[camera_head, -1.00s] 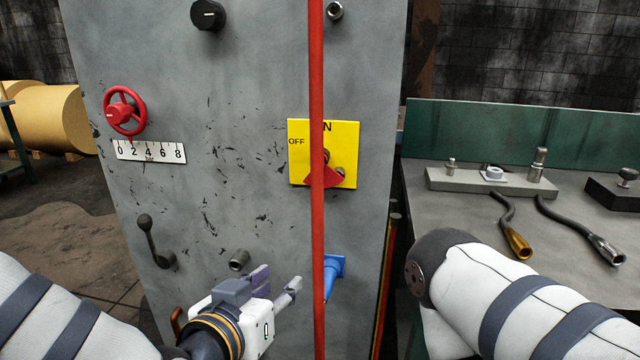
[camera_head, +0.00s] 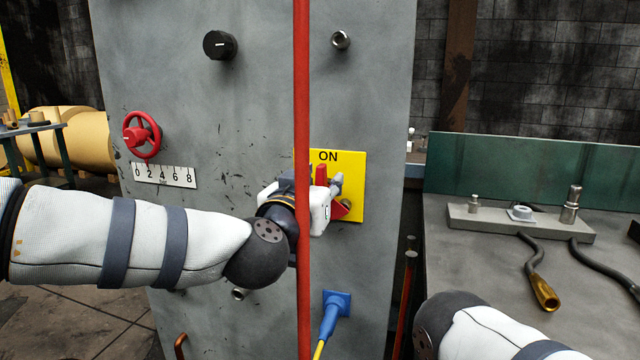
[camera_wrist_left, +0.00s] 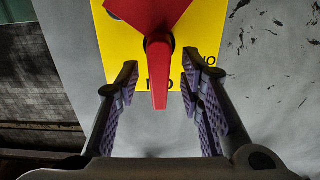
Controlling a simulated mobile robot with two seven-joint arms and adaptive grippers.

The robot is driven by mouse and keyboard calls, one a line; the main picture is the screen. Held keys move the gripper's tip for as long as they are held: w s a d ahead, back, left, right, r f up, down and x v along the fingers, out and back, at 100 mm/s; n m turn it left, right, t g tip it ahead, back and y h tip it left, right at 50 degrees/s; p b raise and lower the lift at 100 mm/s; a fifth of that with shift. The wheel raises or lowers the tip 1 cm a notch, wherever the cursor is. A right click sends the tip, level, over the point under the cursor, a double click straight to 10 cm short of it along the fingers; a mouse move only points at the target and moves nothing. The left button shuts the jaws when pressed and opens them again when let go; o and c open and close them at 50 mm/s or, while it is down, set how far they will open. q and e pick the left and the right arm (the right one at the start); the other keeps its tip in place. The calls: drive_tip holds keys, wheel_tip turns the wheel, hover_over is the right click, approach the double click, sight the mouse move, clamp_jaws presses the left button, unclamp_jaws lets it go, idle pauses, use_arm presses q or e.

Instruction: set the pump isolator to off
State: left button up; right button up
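The pump isolator is a yellow plate (camera_head: 352,180) on the grey cabinet, with a red handle (camera_head: 321,174). The handle points up towards ON in the head view. In the left wrist view, which looks upside down, the handle (camera_wrist_left: 159,70) points down at the ON lettering. My left gripper (camera_head: 329,184) is at the plate; it also shows in the left wrist view (camera_wrist_left: 159,84). Its two fingers are open, one on each side of the handle, with visible gaps. The OFF lettering is hidden in the head view. My right gripper is out of view.
A red upright pole (camera_head: 302,80) stands in front of the cabinet and crosses my left gripper's outline. A red handwheel (camera_head: 143,135), a black knob (camera_head: 220,45) and a blue plug (camera_head: 334,308) are on the cabinet. A bench (camera_head: 450,270) stands at right.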

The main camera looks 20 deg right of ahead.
use_arm(q)
drive_tip(key=shift+w+d, duration=0.2)
drive_tip(key=shift+w, duration=0.05)
drive_tip(key=shift+c, duration=0.4)
